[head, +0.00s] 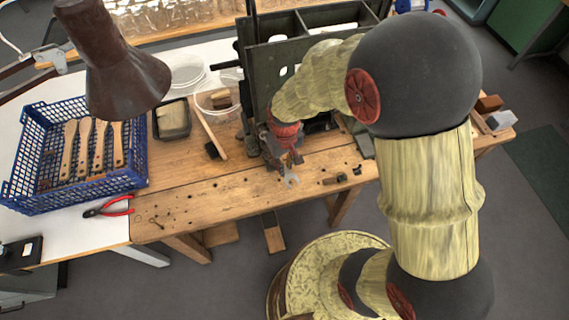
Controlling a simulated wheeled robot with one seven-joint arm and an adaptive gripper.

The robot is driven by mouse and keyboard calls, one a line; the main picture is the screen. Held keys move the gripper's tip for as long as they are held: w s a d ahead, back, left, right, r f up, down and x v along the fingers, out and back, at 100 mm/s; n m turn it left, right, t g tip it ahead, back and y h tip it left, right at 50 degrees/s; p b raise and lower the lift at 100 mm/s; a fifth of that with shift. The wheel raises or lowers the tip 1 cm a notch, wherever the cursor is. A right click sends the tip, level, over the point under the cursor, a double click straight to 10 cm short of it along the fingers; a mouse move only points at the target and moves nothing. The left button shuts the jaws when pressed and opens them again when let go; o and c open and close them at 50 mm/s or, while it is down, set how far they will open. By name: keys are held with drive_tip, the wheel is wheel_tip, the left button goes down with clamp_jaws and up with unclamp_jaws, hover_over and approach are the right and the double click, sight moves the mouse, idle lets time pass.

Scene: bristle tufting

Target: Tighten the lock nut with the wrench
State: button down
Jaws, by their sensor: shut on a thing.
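My gripper (287,166) points down over the wooden bench, in front of the dark green machine (262,62). It is shut on a small grey wrench (291,180), whose open-ended head shows just below the fingers. The rest of the wrench is hidden by the gripper. I cannot make out the lock nut; the arm and gripper cover part of the machine's lower front. I cannot tell whether the wrench touches anything there.
A blue crate (18,190) with wooden brush handles stands at the left. Red-handled pliers (110,207) lie near the front edge. A brown lamp shade (118,65) hangs over the crate. A grey tray (172,134) and a clear tub (230,108) stand behind. The bench front left of centre is mostly clear.

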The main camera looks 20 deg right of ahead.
drive_tip(key=shift+f+b, duration=0.55)
drive_tip(key=shift+f, duration=0.55)
idle(2.1)
drive_tip(key=shift+a, duration=0.15)
drive_tip(key=shift+s+a+m, duration=0.1)
drive_tip(key=shift+a+m, duration=0.5)
drive_tip(key=shift+a, duration=0.05)
drive_tip(key=shift+a, duration=0.1)
